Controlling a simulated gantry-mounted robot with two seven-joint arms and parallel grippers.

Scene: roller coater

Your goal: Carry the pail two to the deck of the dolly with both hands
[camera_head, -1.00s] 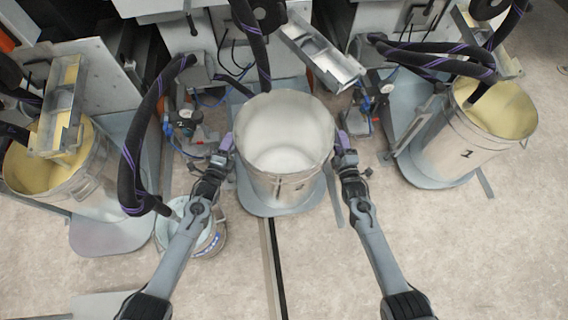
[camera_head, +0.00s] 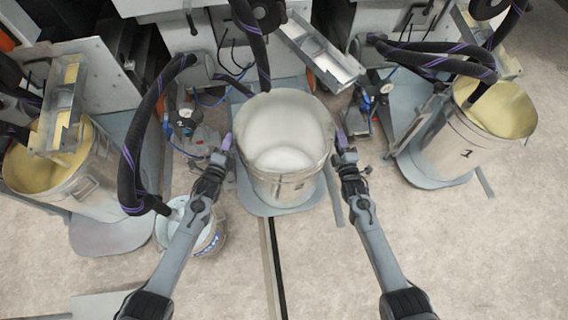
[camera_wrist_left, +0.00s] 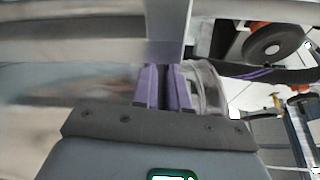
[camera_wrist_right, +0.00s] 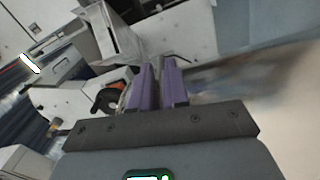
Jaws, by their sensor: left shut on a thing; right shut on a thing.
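The silver, open-topped pail two (camera_head: 287,186) is in the middle of the head view, over a grey-blue floor plate (camera_head: 247,198). Its pale inside shows from above. My left gripper (camera_head: 226,146) is shut on its left side near the rim. My right gripper (camera_head: 341,142) is shut on its right side. The purple fingers sit close together in the left wrist view (camera_wrist_left: 166,85) and the right wrist view (camera_wrist_right: 154,86). What lies between them is mostly hidden. I cannot clearly identify the dolly; a grey flat panel (camera_head: 95,306) shows at the lower left edge.
A pail with yellow content (camera_head: 75,185) stands left, and another marked 1 (camera_head: 462,150) stands right. A small white bucket (camera_head: 208,242) is beside my left forearm. Black hoses (camera_head: 140,150) hang near the left. The floor at lower right is clear.

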